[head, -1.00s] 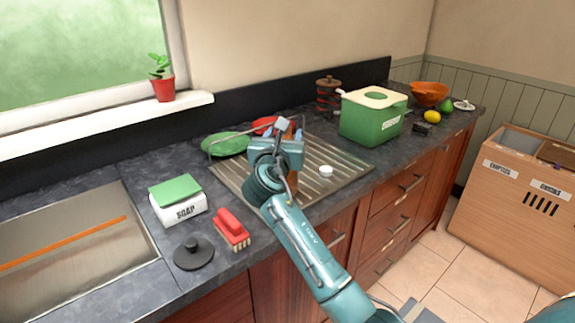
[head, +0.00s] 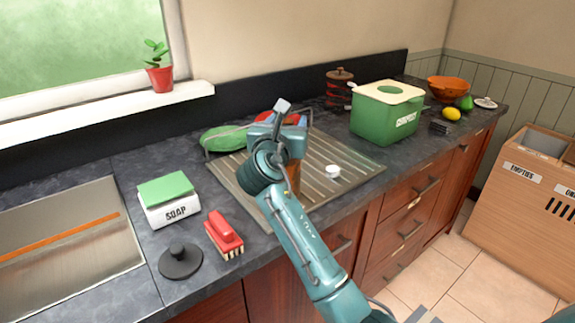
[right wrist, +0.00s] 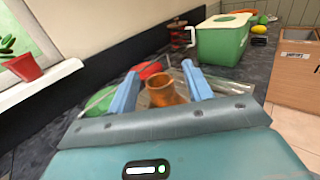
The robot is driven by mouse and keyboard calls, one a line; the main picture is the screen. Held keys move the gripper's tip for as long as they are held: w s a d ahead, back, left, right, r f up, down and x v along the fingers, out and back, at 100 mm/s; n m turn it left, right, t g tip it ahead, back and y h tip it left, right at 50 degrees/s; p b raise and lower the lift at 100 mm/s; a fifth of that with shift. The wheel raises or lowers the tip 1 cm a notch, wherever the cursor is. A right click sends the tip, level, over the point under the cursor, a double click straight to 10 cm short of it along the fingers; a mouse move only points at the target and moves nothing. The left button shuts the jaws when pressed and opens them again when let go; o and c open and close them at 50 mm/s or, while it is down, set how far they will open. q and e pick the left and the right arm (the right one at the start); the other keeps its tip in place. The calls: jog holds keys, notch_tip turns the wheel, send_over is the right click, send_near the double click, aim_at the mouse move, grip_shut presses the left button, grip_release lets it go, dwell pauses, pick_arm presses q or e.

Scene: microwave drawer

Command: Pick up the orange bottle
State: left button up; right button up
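The orange bottle (right wrist: 166,91) is amber and see-through. In the right wrist view it stands between the two blue fingers of my right gripper (right wrist: 160,70), with a gap on the left finger's side. In the head view, my right gripper (head: 290,114) is over the drainboard and hides most of the bottle; only an amber strip (head: 294,182) shows beside my wrist. The right gripper looks open around the bottle. My left gripper is not in view.
A metal drainboard (head: 345,181) lies under the gripper, with a small white cap (head: 332,171) on it. A green plate (head: 222,139) leans in a rack behind.

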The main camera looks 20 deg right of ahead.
grip_shut()
dwell(0.3)
